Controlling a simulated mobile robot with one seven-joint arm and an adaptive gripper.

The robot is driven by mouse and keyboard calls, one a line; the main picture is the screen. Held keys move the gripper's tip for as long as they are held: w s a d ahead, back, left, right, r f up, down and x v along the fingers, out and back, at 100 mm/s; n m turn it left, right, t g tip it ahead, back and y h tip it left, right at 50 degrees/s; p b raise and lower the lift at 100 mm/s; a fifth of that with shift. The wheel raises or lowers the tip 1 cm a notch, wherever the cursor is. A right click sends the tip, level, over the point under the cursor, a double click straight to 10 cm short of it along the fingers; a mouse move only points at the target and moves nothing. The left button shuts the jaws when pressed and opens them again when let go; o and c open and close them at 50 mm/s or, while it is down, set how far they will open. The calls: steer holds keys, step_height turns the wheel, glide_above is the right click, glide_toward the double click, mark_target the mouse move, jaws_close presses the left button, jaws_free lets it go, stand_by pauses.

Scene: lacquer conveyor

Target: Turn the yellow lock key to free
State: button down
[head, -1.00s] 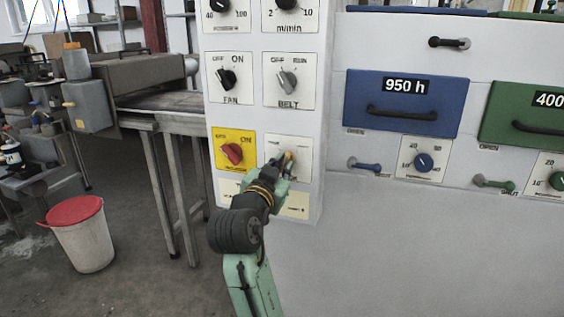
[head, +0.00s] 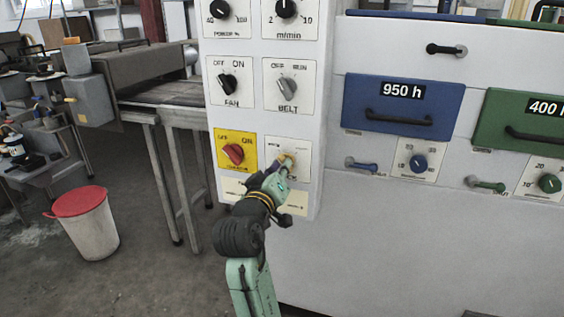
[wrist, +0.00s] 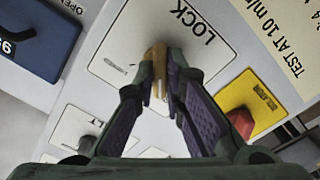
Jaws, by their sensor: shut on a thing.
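The yellow lock key (wrist: 156,66) stands on the white LOCK plate (wrist: 190,62), seen in the wrist view. My gripper (wrist: 160,80) has its two fingers closed on either side of the key. In the head view the lock plate (head: 298,146) is at the lower right of the white control panel, and my gripper (head: 284,166) reaches up to it from below and hides part of it. The key shows there only as a small yellowish bit at the fingertips. The small marks on the plate are too blurred to read.
A red knob (head: 233,154) on a yellow plate sits just left of the lock. The BELT switch (head: 288,86) and FAN switch (head: 228,84) are above. A blue drawer (head: 390,134) and small blue lever (head: 364,164) are to the right. A red-lidded bin (head: 88,236) stands on the floor.

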steer(key=shift+n+p, duration=0.75)
steer(key=shift+n, duration=0.85)
steer(key=shift+r, duration=0.1)
steer(key=c, duration=1.7)
jaws_free()
steer(key=shift+o, duration=0.2)
steer(key=shift+s, duration=0.1)
steer(key=v, duration=1.2)
